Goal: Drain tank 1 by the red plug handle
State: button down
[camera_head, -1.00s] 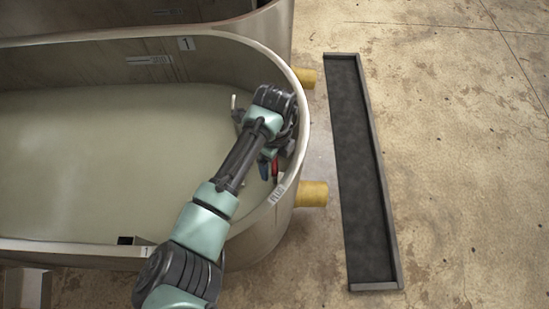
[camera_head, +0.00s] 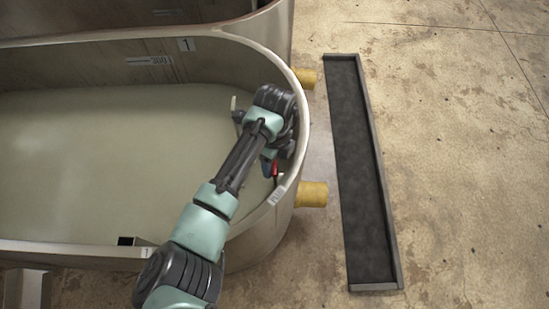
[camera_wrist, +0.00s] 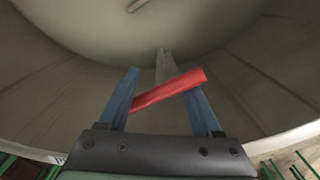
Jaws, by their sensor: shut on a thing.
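Tank 1 (camera_head: 40,245) is a long, rounded pale tank marked "1", with cloudy greenish liquid (camera_head: 100,150) in it. My gripper (camera_head: 270,168) is inside its right end, close to the wall. The red plug handle (camera_head: 275,170) shows beside the blue fingers there. In the wrist view, my gripper (camera_wrist: 164,88) is shut on the red handle (camera_wrist: 170,90), a tilted bar lying across the blue fingers. A pale grey stem (camera_wrist: 162,65) shows behind it. The plug itself and the drain are hidden from view.
A second tank (camera_head: 275,25) stands behind tank 1. The concrete floor to the right is clear.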

notch_tip(320, 180, up, 9)
jog(key=p, duration=0.8)
jog(key=shift+w, duration=0.1)
jog(key=shift+c, duration=0.9)
grip_release()
jog(key=shift+f, duration=0.1)
notch_tip(320, 180, up, 13)
